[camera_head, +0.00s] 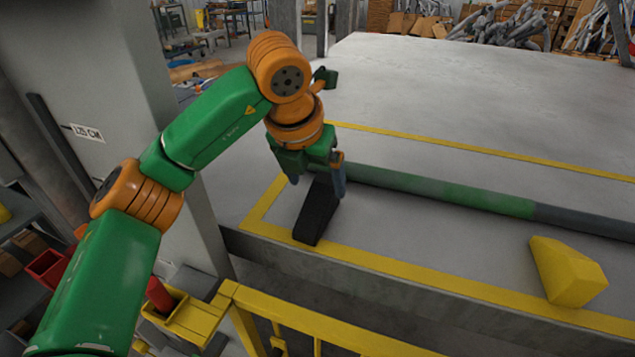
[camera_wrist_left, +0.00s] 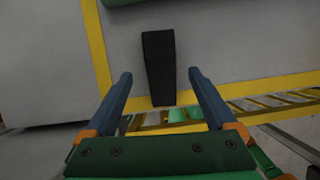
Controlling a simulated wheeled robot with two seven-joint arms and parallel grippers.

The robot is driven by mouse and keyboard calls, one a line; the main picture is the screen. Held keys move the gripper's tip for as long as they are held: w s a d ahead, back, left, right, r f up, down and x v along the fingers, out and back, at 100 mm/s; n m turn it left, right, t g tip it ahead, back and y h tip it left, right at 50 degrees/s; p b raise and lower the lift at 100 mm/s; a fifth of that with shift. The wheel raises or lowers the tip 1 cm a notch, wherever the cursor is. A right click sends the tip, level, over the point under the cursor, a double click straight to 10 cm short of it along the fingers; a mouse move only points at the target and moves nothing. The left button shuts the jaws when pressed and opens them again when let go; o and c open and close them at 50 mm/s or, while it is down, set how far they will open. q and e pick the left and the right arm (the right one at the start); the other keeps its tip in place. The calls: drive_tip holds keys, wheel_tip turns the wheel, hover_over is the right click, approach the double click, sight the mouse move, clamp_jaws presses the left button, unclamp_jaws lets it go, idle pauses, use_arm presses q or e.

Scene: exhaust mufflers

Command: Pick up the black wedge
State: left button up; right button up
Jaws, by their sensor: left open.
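The black wedge (camera_head: 316,212) lies on the grey table near its front left corner, inside the yellow line. My left gripper (camera_head: 318,180) is over the wedge's far end in the head view. In the left wrist view the wedge (camera_wrist_left: 159,66) shows ahead of the two open blue fingers, in line with the space between them (camera_wrist_left: 163,88). The fingers look apart from the wedge, and nothing is held. My right gripper is in neither view.
A long grey-green pipe (camera_head: 440,188) lies across the table behind the wedge. A yellow wedge (camera_head: 567,271) sits at the right front. A yellow railing (camera_head: 300,318) runs before the table edge, and a grey pillar (camera_head: 120,90) stands at the left.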

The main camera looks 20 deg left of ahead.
sight(319, 197)
use_arm(q)
drive_tip(key=shift+w+f, duration=0.15)
drive_tip(key=shift+f, duration=0.1)
drive_tip(key=p+x, duration=0.2)
drive_tip(key=x, duration=0.1)
drive_tip(key=p+x, duration=0.1)
drive_tip(key=shift+s+d+f, duration=0.1)
drive_tip(key=shift+s+f, duration=0.15)
drive_tip(key=shift+f, duration=0.3)
drive_tip(key=shift+w+f, duration=0.35)
drive_tip(key=shift+f, duration=0.05)
drive_tip(key=shift+s, duration=0.15)
drive_tip(key=c, duration=1.1)
clamp_jaws()
